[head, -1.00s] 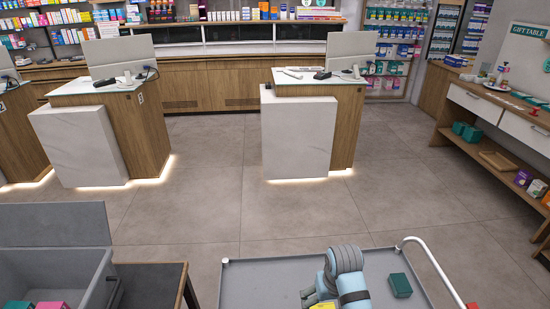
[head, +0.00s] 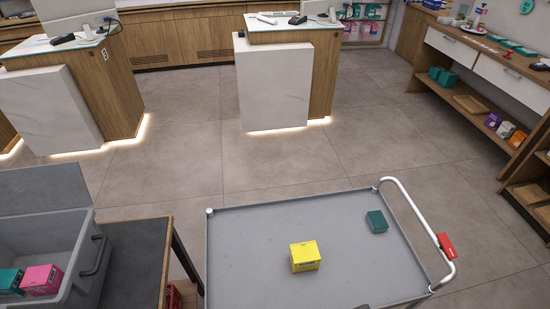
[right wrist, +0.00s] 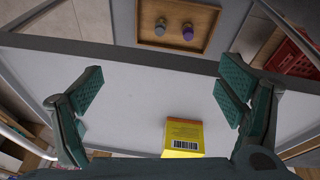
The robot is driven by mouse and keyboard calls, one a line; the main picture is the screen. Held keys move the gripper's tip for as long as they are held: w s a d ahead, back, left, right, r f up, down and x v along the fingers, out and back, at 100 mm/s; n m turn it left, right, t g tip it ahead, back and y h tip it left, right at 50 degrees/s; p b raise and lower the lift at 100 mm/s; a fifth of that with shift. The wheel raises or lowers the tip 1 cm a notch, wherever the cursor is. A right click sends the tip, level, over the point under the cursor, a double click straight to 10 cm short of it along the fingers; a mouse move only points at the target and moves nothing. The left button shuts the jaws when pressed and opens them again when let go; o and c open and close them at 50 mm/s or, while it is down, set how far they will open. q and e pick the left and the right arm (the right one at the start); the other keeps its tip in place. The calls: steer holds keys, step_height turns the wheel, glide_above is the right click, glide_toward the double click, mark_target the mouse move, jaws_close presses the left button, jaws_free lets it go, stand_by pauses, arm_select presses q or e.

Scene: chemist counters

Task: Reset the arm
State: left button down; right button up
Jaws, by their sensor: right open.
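My right gripper (right wrist: 160,98) is open and empty in the right wrist view, its two fingers with green pads spread wide. My right gripper does not show in the head view. My left gripper is in neither view.
A teal box (head: 377,221) lies at the cart's far right corner, by the handle (head: 420,215). A grey bin (head: 85,255) with pink and teal boxes stands left. A wooden tray (right wrist: 205,42) and red crate (right wrist: 295,50) show in the wrist view. Floor beyond the cart is clear.

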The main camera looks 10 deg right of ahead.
steer(key=s+d+f+g+b, duration=0.1)
steer(key=s+f, duration=0.7)
steer(key=f, duration=0.4)
steer(key=s+f+g, duration=0.1)
steer(key=s+f, duration=0.7)
steer(key=f, duration=0.5)
steer(key=shift+s+d+f+b, duration=0.15)
steer(key=shift+s+d+b, duration=0.05)
steer(key=shift+d+b, duration=0.15)
